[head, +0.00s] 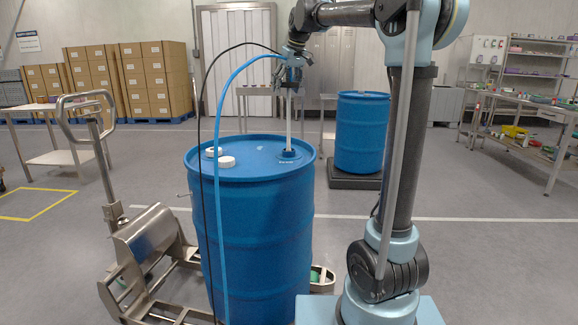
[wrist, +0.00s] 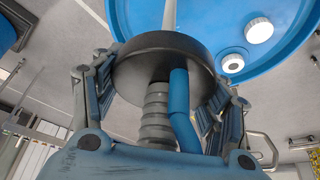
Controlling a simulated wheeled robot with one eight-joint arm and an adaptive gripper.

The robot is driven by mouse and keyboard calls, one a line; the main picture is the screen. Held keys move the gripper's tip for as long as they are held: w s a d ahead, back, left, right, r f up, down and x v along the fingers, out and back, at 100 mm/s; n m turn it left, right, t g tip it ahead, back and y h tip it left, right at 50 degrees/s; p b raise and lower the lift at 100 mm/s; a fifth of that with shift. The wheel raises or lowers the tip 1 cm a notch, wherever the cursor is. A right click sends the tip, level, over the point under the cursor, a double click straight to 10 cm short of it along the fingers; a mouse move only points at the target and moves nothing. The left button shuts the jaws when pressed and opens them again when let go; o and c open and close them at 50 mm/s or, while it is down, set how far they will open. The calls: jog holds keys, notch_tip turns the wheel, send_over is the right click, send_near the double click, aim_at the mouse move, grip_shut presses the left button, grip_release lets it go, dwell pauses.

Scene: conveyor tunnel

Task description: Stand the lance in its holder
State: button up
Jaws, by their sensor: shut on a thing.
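The lance (head: 289,120) is upright, with its pale thin tube running down to a dark blue fitting (head: 288,154) on top of the blue drum (head: 255,235). The lower end of the tube is hidden by the drum. My gripper (head: 291,76) is shut on the lance's head above the drum. In the wrist view, the fingers of my gripper (wrist: 170,82) lie on both sides of the lance's round black collar (wrist: 150,52). A blue hose (wrist: 181,110) and a grey ribbed sleeve leave the head. I cannot make out a lance holder.
Two white caps (head: 227,162) sit on the drum's top. A blue hose and black cable hang across its front left. A steel drum trolley (head: 150,235) stands at left. Another blue drum (head: 362,130) stands on a dark platform behind. Open floor lies at right.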

jog(key=shift+r, duration=3.8)
jog(key=shift+s, duration=0.1)
